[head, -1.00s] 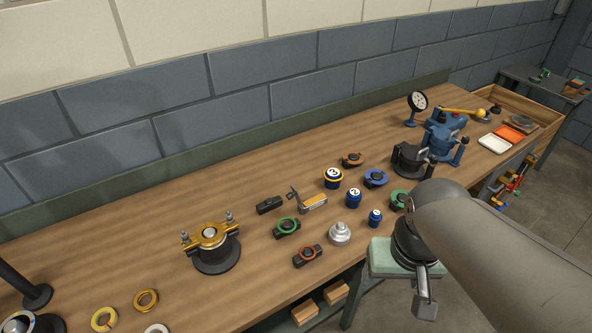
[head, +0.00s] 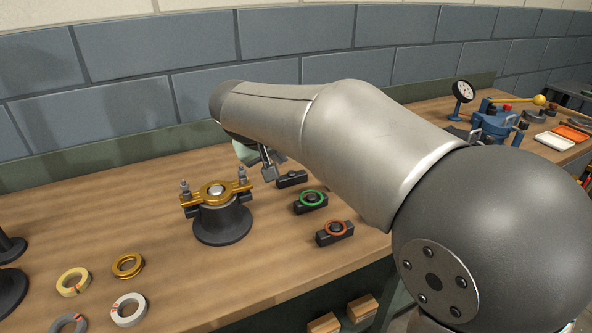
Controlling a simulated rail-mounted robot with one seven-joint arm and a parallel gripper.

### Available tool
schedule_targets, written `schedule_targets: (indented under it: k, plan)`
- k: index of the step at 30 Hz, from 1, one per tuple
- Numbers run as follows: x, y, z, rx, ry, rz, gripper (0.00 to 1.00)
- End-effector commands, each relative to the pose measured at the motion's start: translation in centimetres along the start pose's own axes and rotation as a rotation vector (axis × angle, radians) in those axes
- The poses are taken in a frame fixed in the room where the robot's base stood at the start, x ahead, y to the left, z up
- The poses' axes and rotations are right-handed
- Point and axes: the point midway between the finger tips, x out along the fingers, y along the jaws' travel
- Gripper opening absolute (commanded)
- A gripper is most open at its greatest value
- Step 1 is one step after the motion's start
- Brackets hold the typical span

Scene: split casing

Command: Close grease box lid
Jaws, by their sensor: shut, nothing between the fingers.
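A shallow white tray (head: 555,141) with an orange panel (head: 573,132) beside it lies at the far right of the bench. It may be the grease box with its lid open, but it is too small to be sure. My gripper (head: 267,174) is over the bench at centre left, far from that tray. It is shut and empty, just right of and behind a black pedestal (head: 222,225) with a brass clamp (head: 217,192) on top. My arm covers the middle of the bench and hides what stands there.
Black blocks with a green ring (head: 312,198) and a red ring (head: 336,228) lie right of the pedestal. Loose rings, including a brass one (head: 127,266), lie at the front left. A dial gauge (head: 463,91) and blue fixture (head: 494,124) stand at the right.

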Motion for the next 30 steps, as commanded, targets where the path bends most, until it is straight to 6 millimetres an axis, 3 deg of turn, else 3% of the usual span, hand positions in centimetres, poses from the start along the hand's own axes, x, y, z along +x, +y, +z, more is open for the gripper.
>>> schedule_targets:
  k: [5, 15, 21, 30]
  plan:
    - [2.7, 0.2, 0.1, 0.001, -0.005, 0.002, 0.00]
    - [9.9, 0.2, 0.2, 0.001, -0.006, 0.001, 0.00]
    - [10.5, 3.2, -0.2, 0.003, -0.003, 0.001, 0.00]
    - [10.9, 4.0, -0.2, 0.001, -0.002, 0.000, 0.00]
